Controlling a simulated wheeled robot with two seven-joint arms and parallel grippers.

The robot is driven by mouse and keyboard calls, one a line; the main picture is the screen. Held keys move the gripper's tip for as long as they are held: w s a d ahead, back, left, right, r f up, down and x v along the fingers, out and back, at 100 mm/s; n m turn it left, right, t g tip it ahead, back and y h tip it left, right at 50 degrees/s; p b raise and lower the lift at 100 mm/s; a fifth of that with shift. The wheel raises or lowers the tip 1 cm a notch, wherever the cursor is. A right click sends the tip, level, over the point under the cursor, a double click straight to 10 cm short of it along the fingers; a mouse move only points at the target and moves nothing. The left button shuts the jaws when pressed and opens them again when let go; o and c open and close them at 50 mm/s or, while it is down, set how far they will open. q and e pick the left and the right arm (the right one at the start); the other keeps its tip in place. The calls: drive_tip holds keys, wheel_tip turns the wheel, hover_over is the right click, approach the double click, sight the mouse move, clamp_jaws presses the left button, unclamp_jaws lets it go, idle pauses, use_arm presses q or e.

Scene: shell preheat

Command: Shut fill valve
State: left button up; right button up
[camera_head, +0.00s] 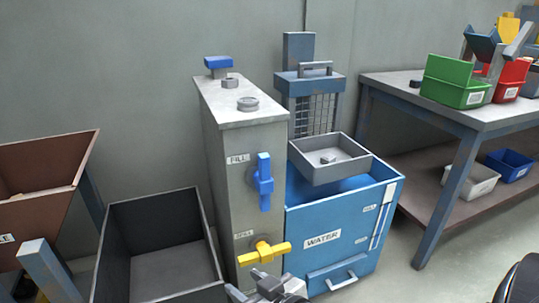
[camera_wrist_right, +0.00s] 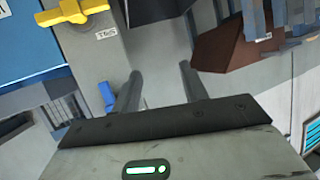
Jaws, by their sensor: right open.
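The fill valve has a blue lever handle (camera_head: 264,182) beside a FILL label on the grey cabinet (camera_head: 240,160). The handle stands upright. Below it on the same face is a yellow handle (camera_head: 264,253), lying crosswise. In the right wrist view, the yellow handle (camera_wrist_right: 72,12) is at the upper left, and the blue handle (camera_wrist_right: 106,97) shows just left of a finger. My right gripper (camera_head: 262,284) is low in front of the cabinet, below the yellow handle. Its fingers (camera_wrist_right: 160,85) are apart with nothing between them. My left gripper is out of view.
A blue WATER tank (camera_head: 325,237) with a grey tray (camera_head: 330,160) above it stands right of the cabinet. An open dark bin (camera_head: 160,270) stands left, with a brown hopper (camera_head: 45,160) beyond. A workbench (camera_head: 455,115) with coloured bins is at right.

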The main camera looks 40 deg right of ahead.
sight(266, 168)
drive_tip(key=w+d+r+m+t+h, duration=0.2)
drive_tip(key=d+r+m+t+h, duration=0.3)
drive_tip(key=d+r, duration=0.75)
drive_tip(key=w, duration=0.4)
drive_tip(key=w+d+n, duration=0.1)
drive_tip(key=w, duration=0.4)
drive_tip(key=w+d+n+b, duration=0.1)
drive_tip(key=w, duration=0.4)
drive_tip(key=shift+d+g+h, duration=0.25)
drive_tip(key=shift+g+h, duration=0.05)
drive_tip(key=shift+g, duration=0.1)
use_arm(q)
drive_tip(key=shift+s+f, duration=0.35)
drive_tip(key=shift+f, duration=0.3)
use_arm(e)
drive_tip(key=shift+x, duration=0.75)
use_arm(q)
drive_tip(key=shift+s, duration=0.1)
use_arm(e)
drive_tip(key=shift+r, duration=0.1)
clamp_jaws()
